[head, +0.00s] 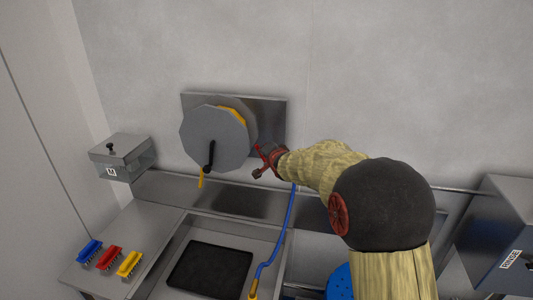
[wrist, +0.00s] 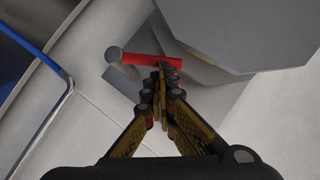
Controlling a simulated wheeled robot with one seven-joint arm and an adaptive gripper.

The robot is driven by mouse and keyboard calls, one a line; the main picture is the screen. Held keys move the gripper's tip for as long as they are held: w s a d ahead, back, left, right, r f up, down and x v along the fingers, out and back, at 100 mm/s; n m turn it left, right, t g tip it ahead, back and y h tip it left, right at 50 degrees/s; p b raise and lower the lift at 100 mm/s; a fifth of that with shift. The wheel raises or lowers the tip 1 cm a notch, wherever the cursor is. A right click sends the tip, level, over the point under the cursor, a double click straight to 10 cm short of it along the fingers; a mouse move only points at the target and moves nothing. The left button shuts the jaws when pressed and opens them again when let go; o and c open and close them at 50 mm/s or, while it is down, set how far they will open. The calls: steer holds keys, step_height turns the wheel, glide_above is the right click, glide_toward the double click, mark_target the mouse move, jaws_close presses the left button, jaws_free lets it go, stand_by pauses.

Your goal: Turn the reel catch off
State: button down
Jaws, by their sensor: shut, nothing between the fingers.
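The reel (head: 212,138) is a grey many-sided disc with a black crank, on a metal plate (head: 270,108) on the wall. In the wrist view, the reel's edge (wrist: 240,30) fills the upper right. The reel catch (wrist: 152,62) is a red bar with a grey round end at its left. My gripper (wrist: 166,76) is shut and empty, its fingertips right at the bar's lower edge. I cannot tell whether they touch. In the head view, my gripper (head: 264,166) is beside the reel's lower right, and the catch is hard to separate from the fingers.
A blue hose (head: 290,215) hangs just right of my gripper and runs down to the sink (head: 215,232). Blue, red and yellow brushes (head: 109,257) lie on the left counter. A metal box (head: 122,157) is on the wall at left; another (head: 500,240) stands at right.

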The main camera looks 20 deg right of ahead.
steer(key=n+g+b, duration=0.1)
steer(key=b, duration=0.4)
steer(key=w+a+n+h+b, duration=0.1)
steer(key=b, duration=0.4)
steer(key=shift+a+f+g+b, duration=0.2)
steer(key=shift+f+g+b, duration=0.1)
steer(key=shift+f+g, duration=0.1)
steer(key=shift+w+a+r+b, duration=0.1)
steer(key=shift+w+a+b, duration=0.3)
steer(key=shift+b, duration=1.5)
